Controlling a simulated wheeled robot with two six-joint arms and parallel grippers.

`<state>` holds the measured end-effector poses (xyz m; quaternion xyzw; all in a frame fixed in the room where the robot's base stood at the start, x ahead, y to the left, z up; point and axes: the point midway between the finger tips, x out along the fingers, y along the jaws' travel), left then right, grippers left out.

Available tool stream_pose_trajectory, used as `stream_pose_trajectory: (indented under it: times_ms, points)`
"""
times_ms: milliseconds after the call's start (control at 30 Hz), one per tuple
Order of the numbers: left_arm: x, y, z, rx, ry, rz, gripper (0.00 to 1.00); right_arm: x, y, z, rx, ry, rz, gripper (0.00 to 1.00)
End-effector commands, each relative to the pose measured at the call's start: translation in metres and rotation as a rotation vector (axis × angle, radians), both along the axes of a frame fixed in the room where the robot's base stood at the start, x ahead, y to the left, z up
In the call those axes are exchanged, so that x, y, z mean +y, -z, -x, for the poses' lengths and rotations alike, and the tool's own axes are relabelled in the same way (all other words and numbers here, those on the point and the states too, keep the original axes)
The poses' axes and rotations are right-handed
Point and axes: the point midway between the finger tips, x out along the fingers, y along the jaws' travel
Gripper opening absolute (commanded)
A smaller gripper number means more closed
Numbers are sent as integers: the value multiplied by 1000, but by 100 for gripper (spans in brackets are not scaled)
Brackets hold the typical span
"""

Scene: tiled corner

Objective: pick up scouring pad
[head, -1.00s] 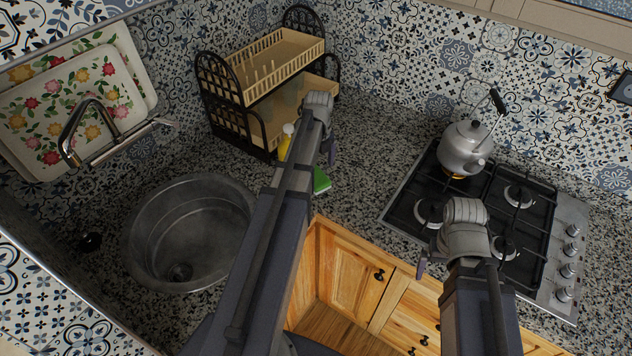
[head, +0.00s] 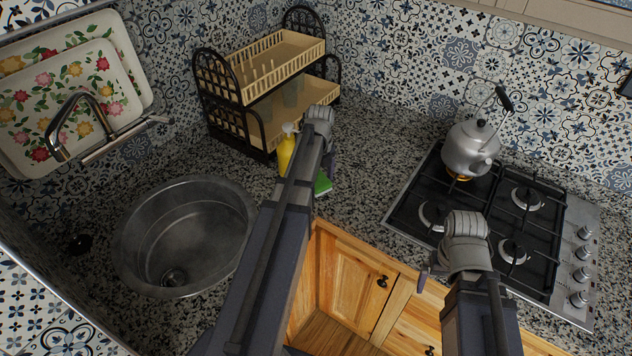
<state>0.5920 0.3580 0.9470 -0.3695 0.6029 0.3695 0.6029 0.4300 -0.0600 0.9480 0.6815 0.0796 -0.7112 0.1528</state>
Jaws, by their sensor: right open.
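A green scouring pad (head: 322,183) lies on the granite counter between the sink and the stove, partly hidden behind my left arm. My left gripper (head: 330,164) is over the counter, just above the pad in the picture. Its fingers are mostly hidden by its own wrist, so I cannot tell whether it is open or touches the pad. My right gripper (head: 424,276) is open, seen in front of the stove's left front corner and well to the right of the pad.
A yellow bottle (head: 286,152) stands just left of my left gripper, in front of a two-tier dish rack (head: 262,128). A round sink (head: 185,235) is at left. A stove (head: 400,215) with a kettle (head: 470,148) is at right. Counter between rack and stove is clear.

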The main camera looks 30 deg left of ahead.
Motion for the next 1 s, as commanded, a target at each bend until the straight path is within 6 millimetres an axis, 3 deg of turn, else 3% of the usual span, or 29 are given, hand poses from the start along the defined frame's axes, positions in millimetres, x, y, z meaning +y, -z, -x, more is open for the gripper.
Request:
stream_pose_trajectory:
  times_ms: [67,533,800,1000]
  points:
    - [0,0,0,0,0,0,75,0,0,0,0,0,0,100]
    - [0,0,0,0,0,0,24,0,0,0,0,0,0,100]
    - [0,-2,0,0,0,0,24,0,-2,0,0,0,0,100]
    - [0,-15,0,0,0,0,24,0,-15,0,0,0,0,100]
